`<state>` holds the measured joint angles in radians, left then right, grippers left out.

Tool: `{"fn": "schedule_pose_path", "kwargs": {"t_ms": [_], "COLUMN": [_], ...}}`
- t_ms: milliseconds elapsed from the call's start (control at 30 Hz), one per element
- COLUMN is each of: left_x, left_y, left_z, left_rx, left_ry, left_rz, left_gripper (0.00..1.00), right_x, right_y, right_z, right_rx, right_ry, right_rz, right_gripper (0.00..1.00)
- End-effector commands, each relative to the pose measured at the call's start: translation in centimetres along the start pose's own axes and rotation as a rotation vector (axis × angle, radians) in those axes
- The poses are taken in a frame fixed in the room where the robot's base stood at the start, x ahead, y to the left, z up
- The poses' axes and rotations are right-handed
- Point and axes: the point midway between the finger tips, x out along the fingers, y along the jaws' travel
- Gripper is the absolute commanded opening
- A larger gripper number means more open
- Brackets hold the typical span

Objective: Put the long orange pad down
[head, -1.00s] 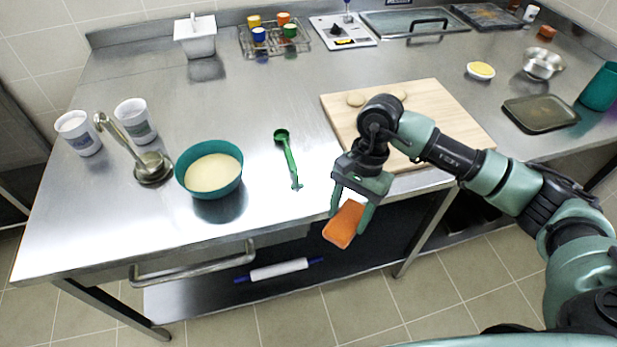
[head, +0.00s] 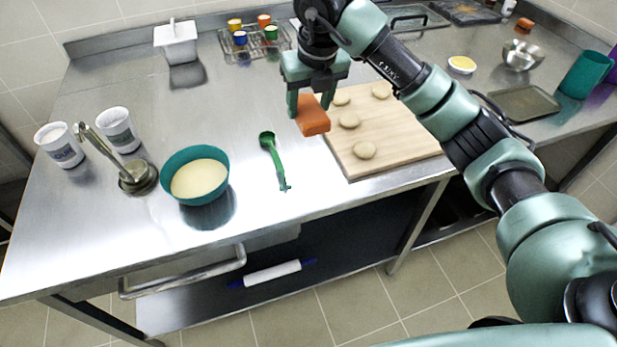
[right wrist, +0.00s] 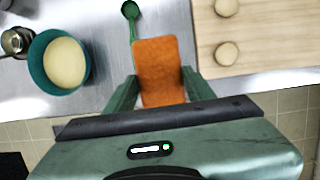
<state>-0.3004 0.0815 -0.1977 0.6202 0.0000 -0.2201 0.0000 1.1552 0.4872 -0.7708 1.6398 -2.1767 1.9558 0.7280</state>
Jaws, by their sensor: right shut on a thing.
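The long orange pad (head: 312,116) is in my right gripper (head: 309,106), which is shut on it. In the head view the pad hangs from the fingers above the counter, by the left edge of the wooden board. In the right wrist view the pad (right wrist: 160,70) sticks out between the two green fingers, with the green spoon to its left and the board to its right. The gap between pad and counter is hard to judge. My left gripper is not in view.
The wooden board (head: 400,146) holds several dough rounds. A green spoon (head: 274,158) lies left of it, then a teal bowl (head: 213,164) of batter. A rack with colored jars (head: 253,40) stands behind. Bare counter (head: 200,110) lies left of the pad.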

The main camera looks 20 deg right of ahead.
Motion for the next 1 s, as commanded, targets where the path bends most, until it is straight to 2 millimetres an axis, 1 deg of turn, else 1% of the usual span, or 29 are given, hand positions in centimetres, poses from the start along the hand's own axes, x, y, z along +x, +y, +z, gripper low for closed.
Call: {"fn": "schedule_pose_path", "kwargs": {"t_ms": [67, 167, 400, 500, 600, 700, 867, 1000], "left_x": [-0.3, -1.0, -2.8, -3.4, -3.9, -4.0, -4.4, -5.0], "left_y": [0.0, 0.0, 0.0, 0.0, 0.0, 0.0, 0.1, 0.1], "left_z": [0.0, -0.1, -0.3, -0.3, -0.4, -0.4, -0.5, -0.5], "left_rx": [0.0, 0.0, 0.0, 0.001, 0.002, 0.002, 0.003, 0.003], "left_ry": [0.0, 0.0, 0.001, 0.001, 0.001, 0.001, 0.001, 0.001], "left_rz": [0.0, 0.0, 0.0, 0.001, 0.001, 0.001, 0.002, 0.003], "left_gripper": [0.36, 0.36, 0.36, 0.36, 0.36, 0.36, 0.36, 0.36], "right_x": [0.7, 2.6, 8.8, 11.2, 13.1, 14.3, 15.7, 17.8], "right_y": [0.0, 0.0, 0.0, 0.0, 0.0, 0.0, 0.0, 0.0], "right_z": [-0.1, -0.8, -2.6, -3.3, -3.7, -4.0, -4.4, -5.0], "right_rx": [0.02, 0.024, 0.023, 0.022, 0.021, 0.022, 0.022, 0.022], "right_ry": [0.005, 0.008, 0.01, 0.008, 0.005, 0.004, 0.005, 0.005], "right_rz": [-0.006, -0.007, -0.006, -0.006, -0.005, -0.005, -0.006, -0.004], "right_gripper": [0.16, 0.16, 0.16, 0.16, 0.16, 0.16, 0.16, 0.16]}}
